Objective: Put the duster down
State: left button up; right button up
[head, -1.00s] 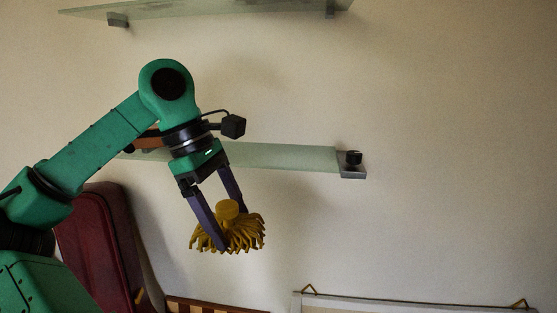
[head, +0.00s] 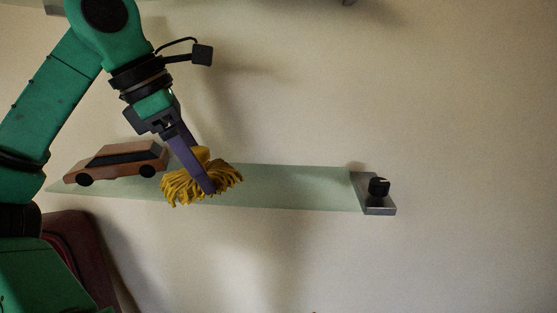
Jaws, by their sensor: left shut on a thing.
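The yellow duster (head: 185,189), with its shaggy fringe, hangs from my left gripper (head: 208,184). The gripper is shut on it; one dark finger shows in front of the duster and the other is mostly hidden. In the picture the duster overlaps the glass shelf (head: 290,188). I cannot tell whether it touches the shelf or is held in front of it. My right gripper is not in view.
A brown wooden toy car (head: 120,160) stands on the shelf left of the duster. A small black object (head: 379,186) is at the shelf's right end bracket. The shelf between looks bare. A dark red case (head: 72,240) stands below left.

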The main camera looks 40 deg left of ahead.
pick_arm(q)
jog(key=w+d+p, duration=0.1)
jog(key=w+d+r+p, duration=0.1)
jog(key=w+p, duration=0.1)
jog(key=w+d+r+p, duration=0.1)
jog(key=w, duration=0.1)
jog(key=shift+w+d+p, duration=0.1)
jog(key=shift+w+p, duration=0.05)
jog(key=shift+p, duration=0.25)
jog(key=p, duration=0.6)
send_near(289, 184)
jog(key=shift+w+d+f, duration=0.1)
jog(key=shift+w+f, duration=0.25)
jog(key=shift+w, duration=0.35)
jog(key=x, duration=0.1)
jog(key=b+x, duration=0.1)
jog(key=x, duration=0.2)
jog(key=shift+s+d+f+b, duration=0.1)
jog(key=shift+s+f+b, duration=0.2)
jog(key=shift+s+f, duration=0.1)
jog(key=shift+f, duration=0.15)
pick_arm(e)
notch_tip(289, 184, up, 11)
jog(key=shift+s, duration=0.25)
